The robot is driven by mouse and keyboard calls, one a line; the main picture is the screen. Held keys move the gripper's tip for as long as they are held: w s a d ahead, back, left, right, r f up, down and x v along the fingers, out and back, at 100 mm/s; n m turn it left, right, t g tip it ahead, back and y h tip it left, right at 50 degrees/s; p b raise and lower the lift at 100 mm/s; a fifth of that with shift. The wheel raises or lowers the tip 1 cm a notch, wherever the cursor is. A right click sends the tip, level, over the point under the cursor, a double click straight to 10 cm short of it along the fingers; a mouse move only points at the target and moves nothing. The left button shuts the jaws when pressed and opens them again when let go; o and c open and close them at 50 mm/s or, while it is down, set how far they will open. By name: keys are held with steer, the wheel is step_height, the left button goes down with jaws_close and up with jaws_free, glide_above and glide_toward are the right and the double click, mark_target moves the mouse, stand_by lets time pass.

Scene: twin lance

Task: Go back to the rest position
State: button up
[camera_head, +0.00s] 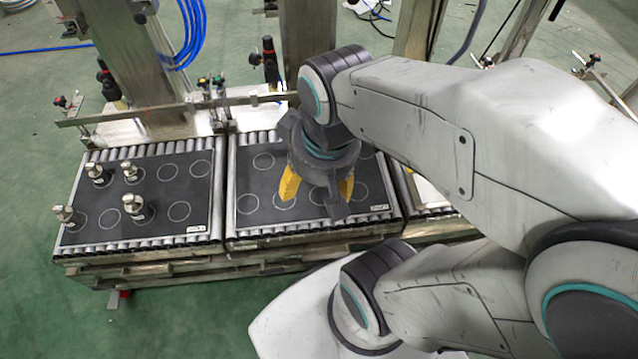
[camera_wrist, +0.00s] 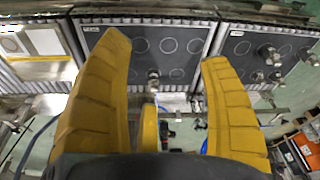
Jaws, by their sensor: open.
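My gripper (camera_head: 317,190) is above the middle black mat (camera_head: 250,170), its yellow fingers spread apart. My arm reaches in from the right.
The left mat (camera_head: 187,163) has printed circles and several upright metal fittings (camera_head: 133,205). Roller conveyors carry both mats. Metal posts (camera_head: 125,60), a horizontal rail (camera_head: 180,106) and blue hoses (camera_head: 190,30) stand behind. Green floor (camera_head: 30,270) is clear at the left.

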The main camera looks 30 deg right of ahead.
steer(key=shift+s+f+n, duration=0.15)
steer(key=shift+s+n, duration=0.25)
steer(key=shift+s, duration=0.25)
step_height(320, 180, up, 29)
steer(key=t+p, duration=0.1)
steer(key=p, duration=2.7)
steer(key=shift+r, duration=0.2)
steer(key=shift+s+a, duration=0.1)
